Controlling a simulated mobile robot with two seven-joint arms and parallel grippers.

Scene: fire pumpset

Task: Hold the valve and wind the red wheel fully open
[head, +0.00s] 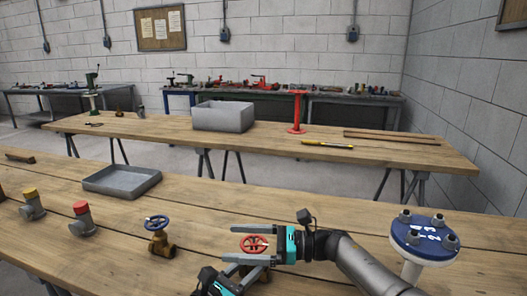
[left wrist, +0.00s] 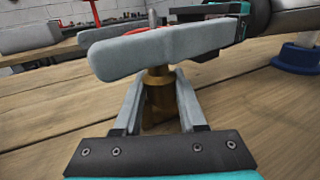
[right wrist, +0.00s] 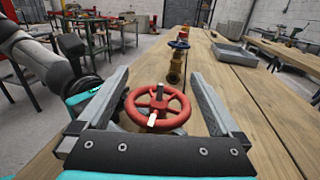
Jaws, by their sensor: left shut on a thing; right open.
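The red wheel (head: 254,244) sits on top of a brass valve (left wrist: 160,95) at the front of the near bench. My left gripper (left wrist: 157,108) is low, its fingers on both sides of the brass body and shut on it; in the head view it is mostly hidden. My right gripper (head: 228,244) is open above it, with one finger on each side of the wheel. The right wrist view shows the red wheel (right wrist: 158,107) between these spread fingers, with gaps beside the rim. In the left wrist view a right finger hides most of the wheel.
A brass valve with a blue wheel (head: 157,222) stands to the left on the near bench. A red-capped fitting (head: 82,218), a yellow-capped fitting (head: 32,204) and a grey tray (head: 122,183) are farther left. A blue-and-white flanged piece (head: 424,238) stands right, beyond my right arm.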

